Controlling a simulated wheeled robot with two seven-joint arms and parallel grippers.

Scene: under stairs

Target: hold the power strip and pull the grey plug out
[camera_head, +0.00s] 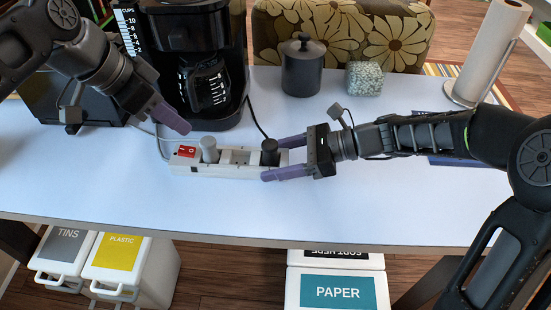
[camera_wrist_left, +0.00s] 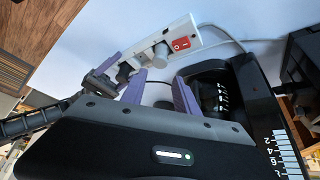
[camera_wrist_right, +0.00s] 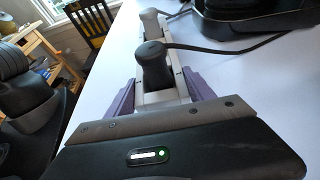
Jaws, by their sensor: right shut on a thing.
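The white power strip (camera_head: 225,171) lies on the table, with a red switch at its left end. The grey plug (camera_head: 209,148) stands upright in it near the switch, and a black plug (camera_head: 270,151) with a cord sits near the right end. My right gripper (camera_head: 272,161) is shut across the strip's right end, a finger on each long side; the right wrist view shows the strip (camera_wrist_right: 165,97) between the fingers. My left gripper (camera_head: 180,124) is above and left of the grey plug, and its fingers are apart and empty in the left wrist view (camera_wrist_left: 160,76).
A coffee maker (camera_head: 200,65) stands close behind the strip, near my left gripper. A dark pot (camera_head: 303,68), a patterned jar (camera_head: 364,79) and a paper towel roll (camera_head: 490,50) stand at the back. The table (camera_head: 300,218) in front of the strip is clear.

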